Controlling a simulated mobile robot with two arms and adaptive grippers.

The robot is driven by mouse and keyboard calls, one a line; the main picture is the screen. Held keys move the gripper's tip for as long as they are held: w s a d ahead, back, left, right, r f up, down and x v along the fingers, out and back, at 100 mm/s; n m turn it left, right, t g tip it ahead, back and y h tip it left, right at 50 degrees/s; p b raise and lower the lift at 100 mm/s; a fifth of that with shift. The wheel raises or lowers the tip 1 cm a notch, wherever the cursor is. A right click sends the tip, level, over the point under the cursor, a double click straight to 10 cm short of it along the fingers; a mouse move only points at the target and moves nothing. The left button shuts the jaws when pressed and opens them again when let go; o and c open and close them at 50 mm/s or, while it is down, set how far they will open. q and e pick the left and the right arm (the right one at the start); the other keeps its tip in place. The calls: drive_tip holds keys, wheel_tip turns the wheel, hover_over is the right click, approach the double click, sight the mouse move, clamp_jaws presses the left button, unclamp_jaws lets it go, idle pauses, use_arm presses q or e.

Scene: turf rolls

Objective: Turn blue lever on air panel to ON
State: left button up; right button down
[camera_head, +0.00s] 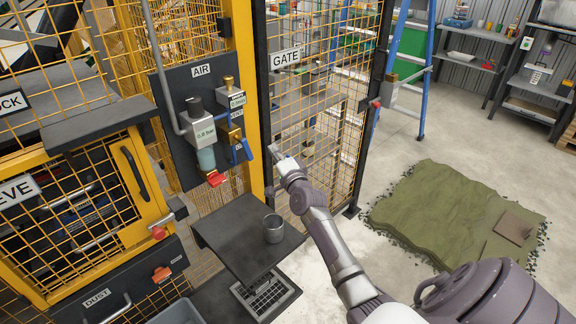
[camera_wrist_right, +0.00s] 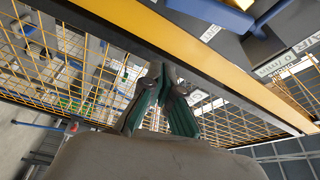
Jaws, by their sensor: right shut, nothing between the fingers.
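The air panel (camera_head: 178,88) is a dark board under an AIR sign, mounted by the yellow post. The blue lever (camera_head: 246,150) sits at a brass valve on the panel's lower right, and its handle appears to point downward. Small labels near the valve are too small to read. My right gripper (camera_head: 274,151) is shut and empty, just right of the lever in front of the yellow post, with a small apparent gap. In the right wrist view its green fingers (camera_wrist_right: 160,80) are together near the yellow post, and blue parts show at the top. My left gripper is out of view.
A dark shelf (camera_head: 235,240) with a metal cup (camera_head: 273,228) is below. The mesh gate (camera_head: 315,120) is to the right. Turf (camera_head: 450,210) lies on the floor.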

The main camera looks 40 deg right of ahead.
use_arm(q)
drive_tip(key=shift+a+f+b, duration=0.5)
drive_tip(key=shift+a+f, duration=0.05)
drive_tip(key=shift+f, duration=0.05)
use_arm(e)
drive_tip(key=a+v, duration=0.1)
drive_tip(key=v, duration=0.6)
drive_tip(key=shift+r, duration=0.15)
